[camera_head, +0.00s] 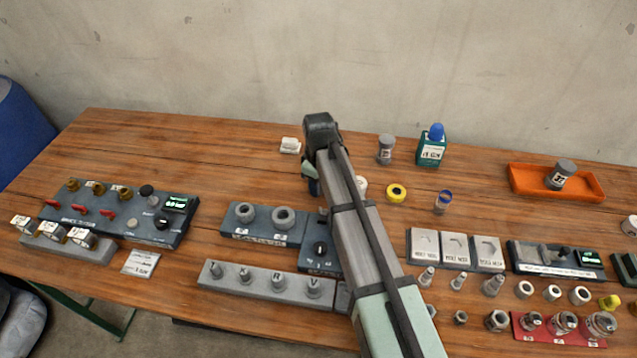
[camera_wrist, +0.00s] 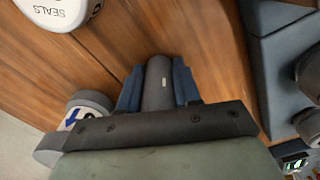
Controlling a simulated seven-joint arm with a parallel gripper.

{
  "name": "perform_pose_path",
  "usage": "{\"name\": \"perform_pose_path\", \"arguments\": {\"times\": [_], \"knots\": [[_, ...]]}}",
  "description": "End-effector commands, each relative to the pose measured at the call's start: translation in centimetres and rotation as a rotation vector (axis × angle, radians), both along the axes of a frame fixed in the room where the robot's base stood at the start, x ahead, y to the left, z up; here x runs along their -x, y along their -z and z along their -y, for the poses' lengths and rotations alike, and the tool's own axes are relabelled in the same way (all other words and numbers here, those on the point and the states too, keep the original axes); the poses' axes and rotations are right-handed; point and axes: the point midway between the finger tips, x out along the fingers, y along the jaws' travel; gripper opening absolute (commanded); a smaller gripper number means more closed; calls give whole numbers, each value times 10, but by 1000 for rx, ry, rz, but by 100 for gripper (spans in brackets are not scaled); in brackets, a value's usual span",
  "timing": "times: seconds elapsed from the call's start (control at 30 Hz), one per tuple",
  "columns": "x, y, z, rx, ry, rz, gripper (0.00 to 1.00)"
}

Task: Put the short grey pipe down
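My gripper (camera_wrist: 158,85) shows in the wrist view with its blue fingers on both sides of a short grey pipe (camera_wrist: 159,78). The fingers appear to touch the pipe, and it is held between them over the wooden table. The pipe's lower end is hidden by the gripper body, and I cannot tell whether the pipe touches the table. In the head view my arm hides the pipe and most of the gripper; only a bit of a blue finger (camera_head: 312,186) shows left of the arm, behind the blue-grey block with two round fittings (camera_head: 262,238).
A white pot marked SEALS (camera_wrist: 62,12) and a grey part with a blue arrow (camera_wrist: 75,125) are near the gripper. An orange tray (camera_head: 520,184) holds a grey cylinder at right. A grey jar (camera_head: 385,150) and green bottle (camera_head: 432,150) stand behind. Table left of the gripper is bare.

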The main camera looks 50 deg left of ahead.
Motion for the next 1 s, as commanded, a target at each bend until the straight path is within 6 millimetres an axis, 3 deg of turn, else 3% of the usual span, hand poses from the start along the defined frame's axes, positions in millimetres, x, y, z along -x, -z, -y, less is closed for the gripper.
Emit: {"name": "perform_pose_path", "arguments": {"times": [0.27, 0.6, 0.77, 1.0], "knots": [[0, 0, 0, 0, 0, 0, 58], [0, -4, 0, -1, 0, 1, 58], [0, -22, -1, -1, 0, 1, 58], [0, -63, -1, -3, 0, 1, 58]]}}
